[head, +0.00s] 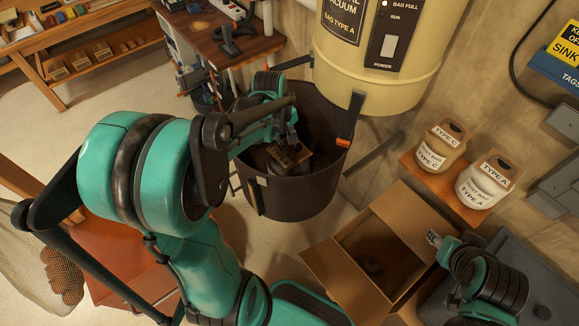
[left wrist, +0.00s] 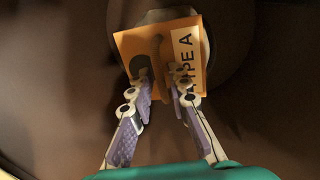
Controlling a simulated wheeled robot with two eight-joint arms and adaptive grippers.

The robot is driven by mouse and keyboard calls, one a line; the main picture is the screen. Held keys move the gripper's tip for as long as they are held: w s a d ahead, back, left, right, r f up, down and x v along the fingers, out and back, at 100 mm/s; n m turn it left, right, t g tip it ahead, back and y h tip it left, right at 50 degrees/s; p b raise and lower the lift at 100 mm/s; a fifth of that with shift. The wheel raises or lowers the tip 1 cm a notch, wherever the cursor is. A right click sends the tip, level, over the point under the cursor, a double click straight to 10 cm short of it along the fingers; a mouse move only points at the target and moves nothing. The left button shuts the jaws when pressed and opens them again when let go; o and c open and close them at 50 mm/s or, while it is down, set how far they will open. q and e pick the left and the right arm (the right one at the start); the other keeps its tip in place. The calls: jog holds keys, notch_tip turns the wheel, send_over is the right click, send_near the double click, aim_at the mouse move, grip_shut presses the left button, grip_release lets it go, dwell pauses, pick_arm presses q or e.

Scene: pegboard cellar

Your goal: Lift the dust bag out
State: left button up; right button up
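The dust bag (head: 282,156) sits low inside the dark open drum (head: 275,197) under the vacuum. Its orange-brown card collar is tilted in the head view and faces the camera in the left wrist view (left wrist: 188,58), marked TYPE A. My left gripper (head: 291,143) reaches down into the drum. In the left wrist view its two fingers (left wrist: 160,78) are apart, with the tips over the collar on either side of a raised brown strip. Whether they touch it is unclear. The bag's lower part is hidden. My right gripper (head: 436,240) shows only partly at the lower right.
The cream vacuum body (head: 385,40) overhangs the drum's back. An open cardboard box (head: 368,252) stands right of the drum. TYPE C (head: 439,148) and TYPE A (head: 485,182) bags sit on a wooden shelf. A cluttered workbench (head: 222,40) stands behind left.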

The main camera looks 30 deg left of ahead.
pick_arm(q)
jog(key=shift+f, duration=0.25)
grip_shut()
jog(key=shift+r, duration=0.1)
notch_tip(320, 180, up, 10)
jog(key=p, duration=0.2)
jog(key=shift+p, duration=0.35)
notch_tip(320, 180, up, 14)
jog(key=p, duration=1.1)
dwell(0.6)
